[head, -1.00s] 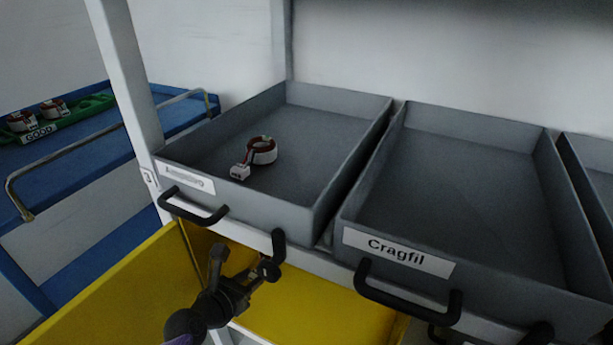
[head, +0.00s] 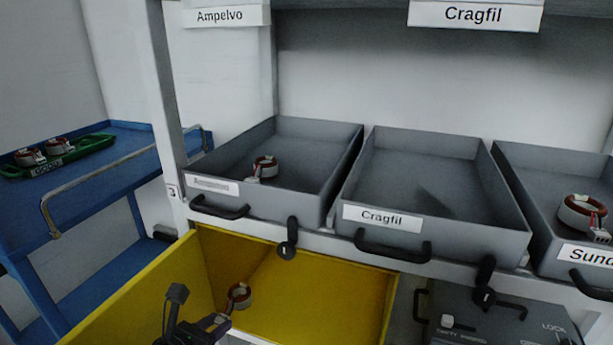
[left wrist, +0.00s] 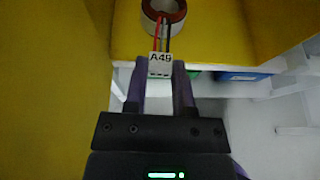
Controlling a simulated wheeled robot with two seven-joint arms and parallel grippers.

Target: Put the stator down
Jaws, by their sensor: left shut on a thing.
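The stator (head: 240,296), a copper-red and white ring, shows over the yellow bin (head: 335,300) in the head view. My left gripper (head: 222,322) is at its near side. In the left wrist view the stator ring (left wrist: 163,10) is at the top, with red and black leads running to a white connector marked A49 (left wrist: 160,62). The purple fingers of my left gripper (left wrist: 160,75) are closed on that connector. I cannot tell whether the ring touches the bin's floor. My right gripper is not in view.
Grey drawers labelled Ampelvo (head: 213,185), Cragfil (head: 381,217) and Sund… stand above the yellow bin; the first and third hold a stator, Cragfil looks empty. A blue cart (head: 110,170) with a green tray (head: 90,148) is left. A dark device (head: 500,325) sits lower right.

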